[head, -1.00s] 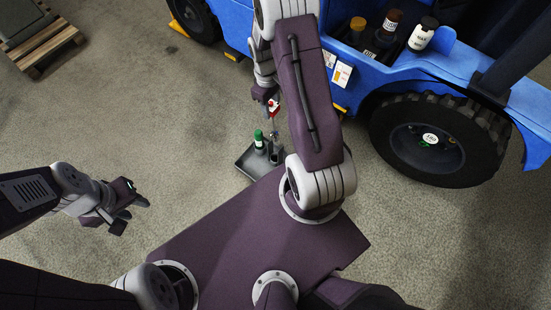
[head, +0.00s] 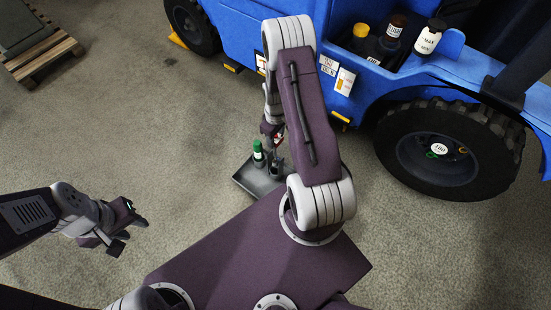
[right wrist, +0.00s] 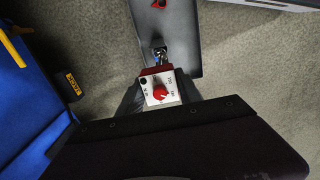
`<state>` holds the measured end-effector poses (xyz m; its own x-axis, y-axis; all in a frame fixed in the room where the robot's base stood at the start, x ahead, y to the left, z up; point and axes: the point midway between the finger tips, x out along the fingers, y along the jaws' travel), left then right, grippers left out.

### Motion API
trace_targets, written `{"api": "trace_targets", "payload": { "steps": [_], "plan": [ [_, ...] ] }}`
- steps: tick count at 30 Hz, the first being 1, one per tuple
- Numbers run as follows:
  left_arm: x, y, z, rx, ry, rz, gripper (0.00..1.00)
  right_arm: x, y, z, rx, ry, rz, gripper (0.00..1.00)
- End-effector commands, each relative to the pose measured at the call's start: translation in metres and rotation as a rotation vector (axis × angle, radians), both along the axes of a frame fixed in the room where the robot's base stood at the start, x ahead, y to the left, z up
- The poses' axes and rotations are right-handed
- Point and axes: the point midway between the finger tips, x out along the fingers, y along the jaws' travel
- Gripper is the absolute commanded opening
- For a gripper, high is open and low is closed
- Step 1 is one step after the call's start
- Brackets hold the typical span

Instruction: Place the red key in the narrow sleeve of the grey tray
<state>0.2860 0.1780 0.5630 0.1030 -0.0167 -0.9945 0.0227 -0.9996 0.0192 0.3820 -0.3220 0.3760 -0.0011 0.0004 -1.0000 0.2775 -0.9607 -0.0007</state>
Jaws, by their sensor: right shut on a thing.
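My right gripper (head: 272,133) is shut on the red key, just above the grey tray (head: 244,184). In the right wrist view the fingers (right wrist: 160,92) flank the held piece, which has a white lettered face and a red knob (right wrist: 159,92). The grey tray (right wrist: 186,30) lies beyond it. In the head view a dark upright sleeve (head: 276,168) stands in the tray below the key, beside a green-capped bottle (head: 258,155). Whether the key's lower end touches the sleeve cannot be told. My left gripper (head: 128,235) is open and empty over the floor, left of the tray.
A blue vehicle (head: 345,60) with a large black wheel (head: 440,150) stands behind and right of the tray. Several bottles, one white-labelled (head: 428,38), sit in its compartment. A wooden pallet (head: 45,58) lies at the far left.

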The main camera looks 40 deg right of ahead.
Motion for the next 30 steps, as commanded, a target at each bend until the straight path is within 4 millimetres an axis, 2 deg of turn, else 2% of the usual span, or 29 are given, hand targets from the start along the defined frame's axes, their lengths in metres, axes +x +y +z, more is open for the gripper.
{"api": "trace_targets", "payload": {
  "steps": [1,9,13,20,27,30],
  "plan": [
    [0.0,0.0,-0.012,0.0,0.0,0.0,0.37,0.0,0.0,-0.018,0.0,0.001,0.0,0.0],
    [0.0,0.0,-0.042,0.0,0.0,0.0,0.37,0.0,0.0,-0.074,0.0,0.0,0.0,0.0],
    [0.0,0.0,-0.049,0.0,0.0,0.0,0.37,0.0,0.0,-0.088,0.0,0.0,0.0,0.0],
    [0.0,0.0,-0.051,0.0,0.0,0.0,0.37,0.0,0.0,-0.093,-0.001,-0.001,0.0,0.0],
    [0.0,0.0,-0.076,0.0,0.0,0.0,0.37,0.0,0.0,-0.135,0.0,0.0,0.0,0.0],
    [0.0,0.0,-0.073,0.0,0.0,0.0,0.37,0.001,0.0,-0.132,0.0,-0.002,0.0,0.0]
  ]
}}
